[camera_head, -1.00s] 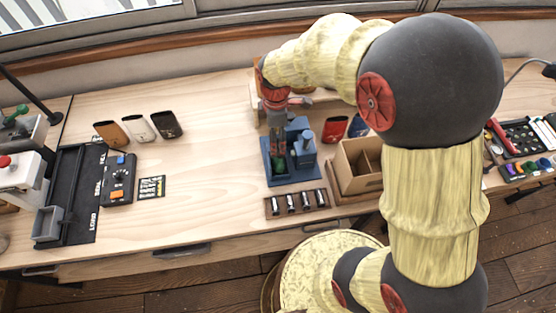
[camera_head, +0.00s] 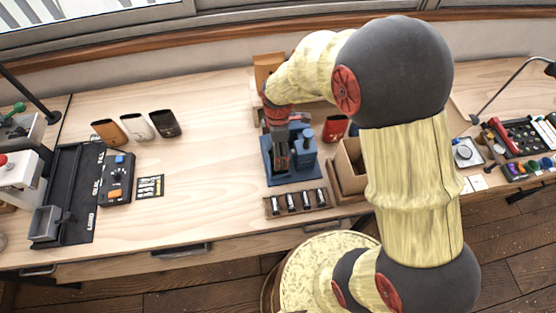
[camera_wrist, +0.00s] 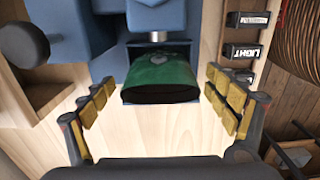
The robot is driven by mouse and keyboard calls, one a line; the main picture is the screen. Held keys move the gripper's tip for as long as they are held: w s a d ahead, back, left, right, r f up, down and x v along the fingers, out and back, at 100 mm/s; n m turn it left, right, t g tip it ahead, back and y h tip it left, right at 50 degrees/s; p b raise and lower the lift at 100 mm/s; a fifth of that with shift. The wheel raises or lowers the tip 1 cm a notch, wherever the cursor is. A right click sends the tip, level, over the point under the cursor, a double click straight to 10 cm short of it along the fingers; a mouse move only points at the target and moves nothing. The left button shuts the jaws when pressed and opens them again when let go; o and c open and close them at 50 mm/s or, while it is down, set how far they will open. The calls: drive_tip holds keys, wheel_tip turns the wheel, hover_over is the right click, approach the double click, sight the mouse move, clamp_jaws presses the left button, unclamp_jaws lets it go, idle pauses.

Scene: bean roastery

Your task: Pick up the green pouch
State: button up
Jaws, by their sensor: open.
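The green pouch (camera_wrist: 160,72) sits in the blue station (camera_wrist: 85,18) in the wrist view, below a short metal cylinder. Its dark open mouth faces my camera. My gripper (camera_wrist: 160,108) is open, with one yellow-padded finger on each side of the pouch and a visible gap on both sides. In the head view my gripper (camera_head: 282,160) is lowered at the blue station (camera_head: 276,180) and hides the pouch there.
Several dark label blocks in a wooden rack (camera_head: 297,203) lie in front of the station. A cardboard box (camera_head: 350,168) stands close on its right, and a red pouch (camera_head: 336,127) behind. Brown, white and black pouches (camera_head: 138,127) stand at the left.

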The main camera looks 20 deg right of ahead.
drive_tip(key=shift+c, duration=0.6)
drive_tip(key=c, duration=0.8)
drive_tip(key=shift+c, duration=0.4)
drive_tip(key=shift+r, duration=0.1)
